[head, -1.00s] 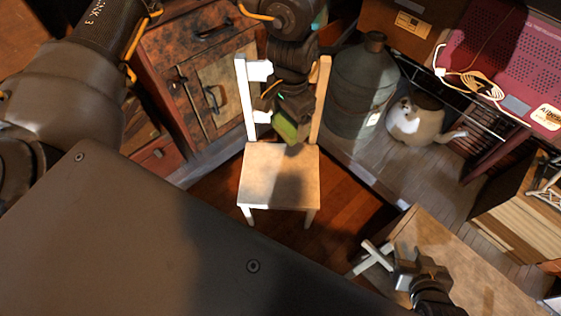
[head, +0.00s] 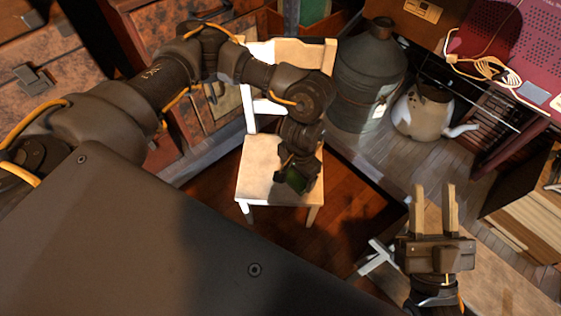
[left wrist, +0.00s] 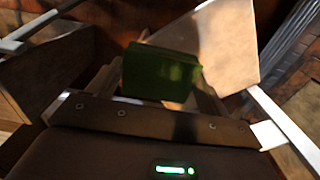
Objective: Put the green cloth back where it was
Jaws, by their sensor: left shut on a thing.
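The green cloth (head: 291,181) is a small, dark green, block-like shape. My left gripper (head: 286,177) is shut on it, over the front right part of the pale chair's seat (head: 257,163) in the head view. I cannot tell the gap to the seat. In the left wrist view the cloth (left wrist: 160,73) sits between the fingers, with the seat (left wrist: 222,45) beyond it. My right gripper (head: 434,205) is open and empty at the lower right, fingers pointing up the picture.
A big metal jug (head: 368,78) and a pale kettle-like pot (head: 422,113) stand behind the chair to the right. A worn wooden cabinet (head: 165,40) is behind left. A wooden surface (head: 500,285) lies at the lower right. Bare floor (head: 345,215) shows right of the chair.

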